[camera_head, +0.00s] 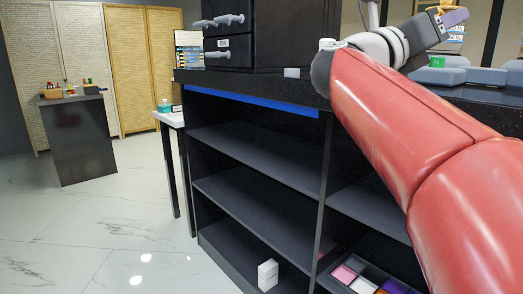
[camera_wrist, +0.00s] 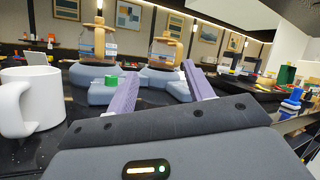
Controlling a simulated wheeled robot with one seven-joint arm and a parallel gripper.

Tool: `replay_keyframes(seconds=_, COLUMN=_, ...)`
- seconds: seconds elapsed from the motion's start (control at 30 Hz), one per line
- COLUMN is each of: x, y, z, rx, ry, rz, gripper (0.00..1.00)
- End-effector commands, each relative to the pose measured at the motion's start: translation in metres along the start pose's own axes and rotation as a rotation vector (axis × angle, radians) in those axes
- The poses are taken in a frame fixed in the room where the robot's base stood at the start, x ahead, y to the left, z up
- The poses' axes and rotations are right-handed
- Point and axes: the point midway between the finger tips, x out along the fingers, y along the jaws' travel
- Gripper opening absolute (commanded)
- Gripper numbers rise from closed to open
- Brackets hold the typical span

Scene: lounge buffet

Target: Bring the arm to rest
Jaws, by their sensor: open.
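My gripper shows in the wrist view (camera_wrist: 160,92), with two purple fingers spread apart and nothing between them. In the head view my red arm reaches up from the lower right, and my gripper (camera_head: 453,18) is at the upper right, above the dark counter top. A white mug (camera_wrist: 40,100) stands on the counter at the left of the wrist view, beside the gripper. A green piece (camera_wrist: 111,80) sits on a grey-blue machine base beyond the left finger; it also shows in the head view (camera_head: 437,62).
A black shelf unit (camera_head: 255,155) with open shelves stands below the counter. A white box (camera_head: 267,274) is on its lowest shelf, and a compartment tray (camera_head: 345,274) lies lower right. A black drawer cabinet (camera_head: 275,40) stands on the counter. The marble floor (camera_head: 110,225) is clear at left.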

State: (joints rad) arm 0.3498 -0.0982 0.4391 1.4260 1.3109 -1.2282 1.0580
Motion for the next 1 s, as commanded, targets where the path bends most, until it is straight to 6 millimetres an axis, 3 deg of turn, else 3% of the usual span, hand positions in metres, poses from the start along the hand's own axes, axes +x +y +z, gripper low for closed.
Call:
replay_keyframes(seconds=0.17, x=-0.028, y=0.021, z=0.028, rx=-0.251, ry=-0.256, rz=0.142, gripper=0.52)
replay_keyframes(seconds=0.23, x=-0.049, y=0.035, z=0.035, rx=-0.398, ry=-0.391, rz=0.214, gripper=0.52)
replay_keyframes(seconds=0.37, x=-0.105, y=0.071, z=0.024, rx=-0.762, ry=-0.694, rz=0.383, gripper=0.52)
replay_keyframes(seconds=0.47, x=-0.154, y=0.096, z=-0.014, rx=-1.060, ry=-0.928, rz=0.522, gripper=0.52)
replay_keyframes(seconds=0.63, x=-0.229, y=0.114, z=-0.120, rx=-1.510, ry=-1.287, rz=0.766, gripper=0.52)
replay_keyframes(seconds=0.77, x=-0.274, y=0.103, z=-0.209, rx=-1.772, ry=-1.529, rz=0.955, gripper=0.52)
replay_keyframes(seconds=0.9, x=-0.309, y=0.076, z=-0.297, rx=-1.978, ry=-1.764, rz=1.159, gripper=0.52)
replay_keyframes(seconds=1.0, x=-0.326, y=0.054, z=-0.344, rx=-2.068, ry=-1.896, rz=1.284, gripper=0.52)
